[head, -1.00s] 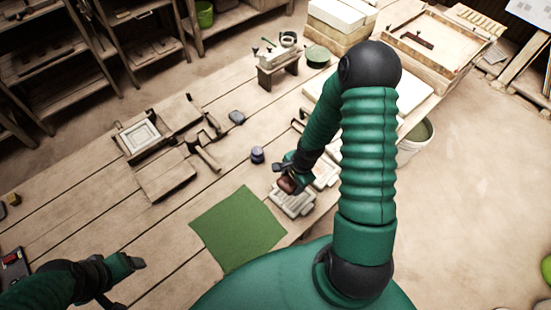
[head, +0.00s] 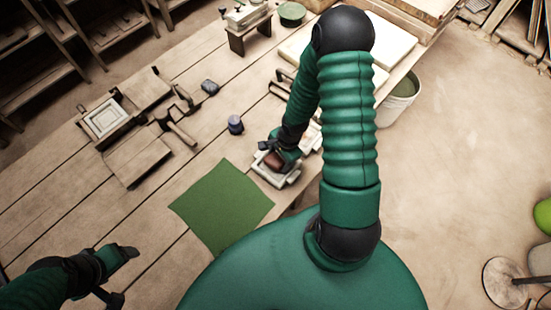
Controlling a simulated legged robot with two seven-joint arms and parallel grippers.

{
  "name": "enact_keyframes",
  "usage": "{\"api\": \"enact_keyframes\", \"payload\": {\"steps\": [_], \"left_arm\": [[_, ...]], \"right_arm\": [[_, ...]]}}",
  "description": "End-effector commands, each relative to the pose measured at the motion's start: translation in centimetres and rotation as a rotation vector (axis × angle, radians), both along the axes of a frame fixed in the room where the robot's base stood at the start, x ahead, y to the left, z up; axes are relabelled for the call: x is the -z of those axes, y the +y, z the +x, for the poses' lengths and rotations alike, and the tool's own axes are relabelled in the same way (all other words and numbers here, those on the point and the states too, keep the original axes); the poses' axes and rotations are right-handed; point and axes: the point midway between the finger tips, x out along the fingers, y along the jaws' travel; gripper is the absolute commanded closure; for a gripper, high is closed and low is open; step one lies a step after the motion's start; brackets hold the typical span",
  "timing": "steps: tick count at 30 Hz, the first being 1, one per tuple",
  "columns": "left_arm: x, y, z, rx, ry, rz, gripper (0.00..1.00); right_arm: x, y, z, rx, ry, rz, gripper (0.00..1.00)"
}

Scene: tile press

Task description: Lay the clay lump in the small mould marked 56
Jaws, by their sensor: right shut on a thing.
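The reddish-brown clay lump (head: 274,162) is between the fingers of my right gripper (head: 276,157), which is shut on it. The lump is at a small pale mould (head: 291,178) near the table's front edge. It appears over or inside the mould's rim; I cannot tell whether it touches the floor of the mould. The gripper hides part of the mould, and no number is readable. Another pale mould (head: 313,138) shows partly behind my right arm. My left gripper (head: 117,276) is at the lower left, its fingers apart and empty, away from the moulds.
A green mat (head: 222,207) lies left of the mould. A dark blue jar (head: 235,125) stands behind it. A wooden press with a framed tile (head: 104,118) is further left. A bucket (head: 399,98) stands beyond the table's right edge.

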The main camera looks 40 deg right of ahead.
Motion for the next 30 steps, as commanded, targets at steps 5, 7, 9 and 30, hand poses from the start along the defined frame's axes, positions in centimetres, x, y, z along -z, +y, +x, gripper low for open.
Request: {"api": "enact_keyframes", "payload": {"steps": [5,7,9,30], "left_arm": [[-0.1,-0.1,0.0,0.002,-0.001,-0.001,0.27],[-0.1,-0.1,0.0,0.002,-0.001,-0.001,0.27],[-0.1,-0.1,0.0,0.002,-0.001,-0.001,0.27],[-3.4,0.0,0.0,0.002,-0.001,-0.001,0.27]], "right_arm": [[-0.2,0.4,0.0,0.0,0.0,-0.004,0.32],[-0.3,0.6,0.0,-0.001,0.001,-0.007,0.23],[-0.4,0.8,0.0,-0.002,0.002,-0.01,0.14],[-10.4,0.3,-1.2,0.001,-0.002,-0.014,0.13]]}}
